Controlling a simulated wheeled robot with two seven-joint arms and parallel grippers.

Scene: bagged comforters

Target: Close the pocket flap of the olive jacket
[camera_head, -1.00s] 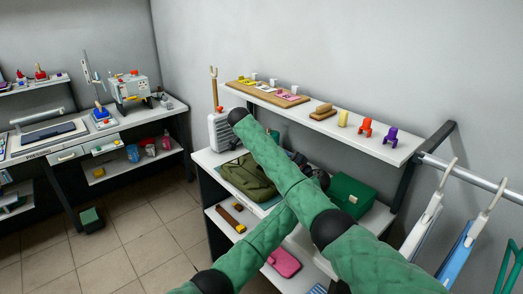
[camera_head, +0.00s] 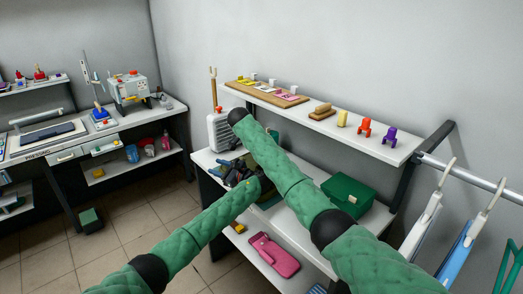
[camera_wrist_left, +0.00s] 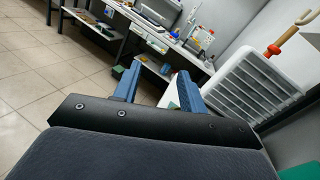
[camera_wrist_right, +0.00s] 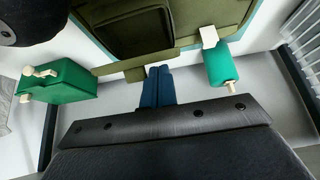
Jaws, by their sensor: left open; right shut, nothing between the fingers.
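The olive jacket (camera_wrist_right: 205,20) lies flat at the top of the right wrist view, with a darker pocket panel (camera_wrist_right: 138,32) in its middle. I cannot tell how its flap lies. In the head view my arms hide most of the jacket. My right gripper (camera_wrist_right: 158,72) is shut and empty, its blue fingertips at the jacket's edge below the pocket; contact is unclear. In the head view my right gripper is hidden. My left gripper (camera_head: 224,168) is open and empty over the table's left part. Its spread fingers (camera_wrist_left: 157,88) point toward the far workbench.
A green box (camera_head: 348,194) stands right of the jacket. A green roll (camera_wrist_right: 222,66) with a white tag lies near the jacket. A white slatted unit (camera_head: 222,131) stands at the table's back left. A shelf (camera_head: 390,148) overhangs the table. A pink item (camera_head: 272,254) lies below.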

